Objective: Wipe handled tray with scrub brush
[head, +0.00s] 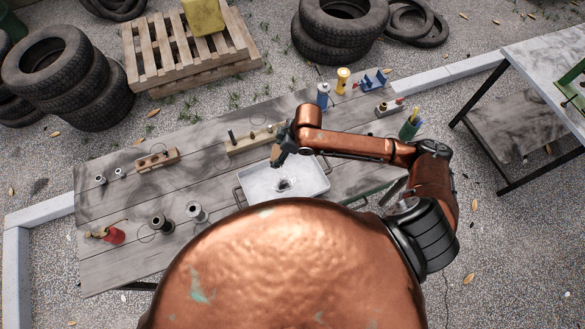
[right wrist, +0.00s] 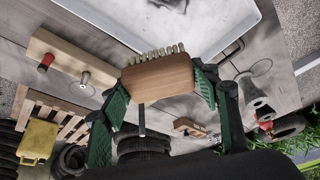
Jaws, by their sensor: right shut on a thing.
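The handled tray (head: 256,188) is white and shallow, with dark handles, and lies on the grey plank table. A dark smudge (head: 284,184) shows on its floor. My right gripper (head: 279,156) is over the tray's far left part. In the right wrist view its green fingers are shut on the scrub brush (right wrist: 160,78), a wooden block with a row of pale bristles facing the tray (right wrist: 205,40). I cannot tell whether the bristles touch the tray. The brush is hard to make out in the head view. My left gripper is not in view.
Wooden holders with pegs (head: 157,159) (head: 252,141) stand left of and behind the tray. Metal cylinders (head: 197,212) and a red bottle (head: 114,235) are at the front left. A blue can (head: 323,95), yellow piece (head: 343,79) and green cup (head: 409,129) stand at the right.

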